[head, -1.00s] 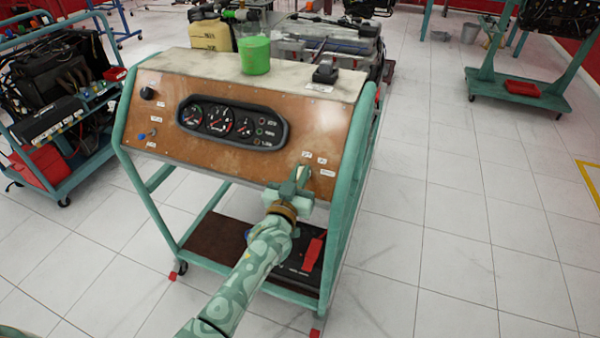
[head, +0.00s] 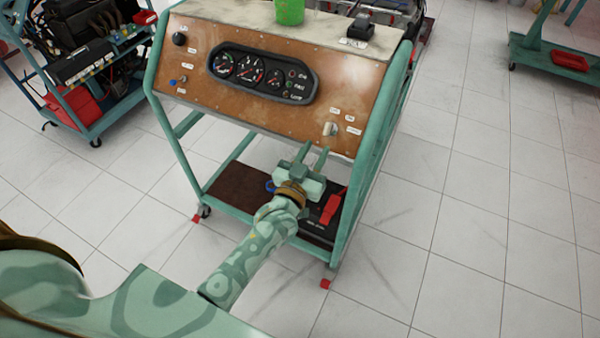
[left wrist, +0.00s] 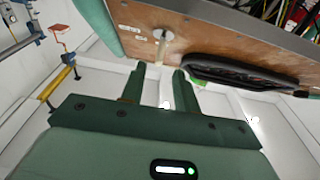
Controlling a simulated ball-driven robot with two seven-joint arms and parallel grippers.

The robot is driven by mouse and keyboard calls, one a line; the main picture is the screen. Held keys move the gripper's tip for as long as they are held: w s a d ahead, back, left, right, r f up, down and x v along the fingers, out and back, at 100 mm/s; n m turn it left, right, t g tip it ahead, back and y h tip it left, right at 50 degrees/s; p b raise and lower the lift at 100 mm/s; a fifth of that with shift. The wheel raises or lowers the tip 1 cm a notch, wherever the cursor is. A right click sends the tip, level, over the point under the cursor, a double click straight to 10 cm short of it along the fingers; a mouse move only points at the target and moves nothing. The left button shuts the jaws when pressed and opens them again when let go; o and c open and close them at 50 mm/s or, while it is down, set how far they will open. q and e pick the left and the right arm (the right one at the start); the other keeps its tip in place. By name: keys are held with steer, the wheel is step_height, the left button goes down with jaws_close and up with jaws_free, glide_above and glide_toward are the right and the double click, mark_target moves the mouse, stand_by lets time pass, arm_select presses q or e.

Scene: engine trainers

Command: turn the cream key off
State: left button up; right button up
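The cream key (head: 330,129) sits at the lower right of the brown instrument panel (head: 215,92), with small white labels around it. It also shows in the left wrist view (left wrist: 162,36), standing out from the panel. My left gripper (head: 313,154) is just below and in front of the key, apart from it. In the left wrist view its two fingers (left wrist: 158,78) are spread, with nothing between them, and the key shows beyond the tips. My right gripper is not in view.
The panel is on a green-framed cart with a gauge cluster (head: 262,76), a black knob (head: 179,39) and a blue-tipped switch (head: 174,82). A red-handled part (head: 333,206) stands on the lower shelf. Another engine cart is at left.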

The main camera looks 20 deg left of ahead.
arm_select(q)
steer(key=s+f, duration=0.1)
steer(key=s, duration=0.7)
steer(key=shift+s+p, duration=0.25)
steer(key=shift+p, duration=0.2)
steer(key=shift+a, duration=0.1)
steer(key=s+d+f+m+g+h, duration=0.1)
steer(key=s+f+g, duration=0.5)
steer(key=f, duration=0.8)
steer(key=s+f+m+g+h, duration=0.1)
steer(key=s+f+g, duration=0.3)
steer(key=s+f, duration=0.7)
steer(key=s+a+f+g, duration=0.2)
steer(key=s+f, duration=0.3)
steer(key=s, duration=0.4)
steer(key=s+a+f+m+g+y, duration=0.1)
steer(key=s+a+f+g, duration=0.2)
steer(key=s, duration=0.6)
steer(key=s+a+f+g+y, duration=0.1)
steer(key=s+a+f+g, duration=0.1)
steer(key=s+f+g, duration=0.2)
steer(key=s+f, duration=0.3)
steer(key=s, duration=0.2)
steer(key=shift+s+a+m, duration=0.25)
steer(key=shift+a+m, duration=0.05)
steer(key=shift+a, duration=0.05)
